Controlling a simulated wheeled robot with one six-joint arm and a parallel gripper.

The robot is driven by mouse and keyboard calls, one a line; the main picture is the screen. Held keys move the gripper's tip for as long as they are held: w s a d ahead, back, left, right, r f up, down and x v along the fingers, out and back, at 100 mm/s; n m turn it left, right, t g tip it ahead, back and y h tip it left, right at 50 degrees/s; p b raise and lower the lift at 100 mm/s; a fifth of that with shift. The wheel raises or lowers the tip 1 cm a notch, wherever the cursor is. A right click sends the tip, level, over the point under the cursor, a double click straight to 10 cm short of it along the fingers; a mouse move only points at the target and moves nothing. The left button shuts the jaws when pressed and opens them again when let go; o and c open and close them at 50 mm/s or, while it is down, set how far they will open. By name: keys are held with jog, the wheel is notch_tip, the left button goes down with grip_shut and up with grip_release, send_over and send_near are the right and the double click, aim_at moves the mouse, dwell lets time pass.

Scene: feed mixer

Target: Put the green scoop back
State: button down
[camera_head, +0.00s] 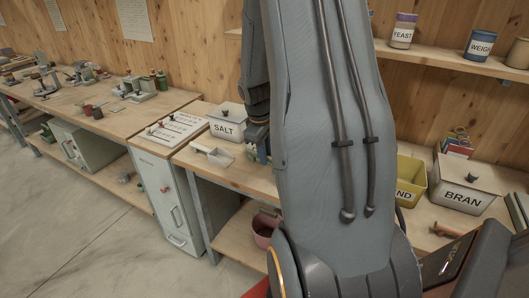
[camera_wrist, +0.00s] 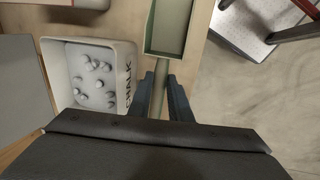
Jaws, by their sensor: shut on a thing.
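In the wrist view my gripper (camera_wrist: 161,80) is shut on the handle of the green scoop (camera_wrist: 168,30). The scoop's rimmed pan points away from the fingers, to the top of the picture, and looks empty. The scoop is beside a pale bin marked CHALK (camera_wrist: 127,95), which is on the left and holds several whitish lumps. I cannot tell how high the scoop is above the bench. In the head view my own arm fills the middle and hides most of the area around my gripper.
In the head view a lidded SALT bin (camera_head: 228,127) and a pale scoop (camera_head: 213,155) are on the bench left of my arm. A yellow bin (camera_head: 411,172) and a BRAN bin (camera_head: 463,190) are on the right. A pinkish bucket (camera_head: 264,232) is below. Floor is clear at front left.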

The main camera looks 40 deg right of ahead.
jog(key=shift+f+b, duration=1.5)
jog(key=shift+f, duration=1.15)
jog(key=c, duration=1.5)
grip_release()
jog(key=shift+c, duration=0.2)
jog(key=shift+r, duration=0.1)
notch_tip(320, 180, up, 8)
jog(key=a+b, duration=0.1)
jog(key=shift+s+a+f, duration=0.2)
jog(key=shift+f, duration=0.05)
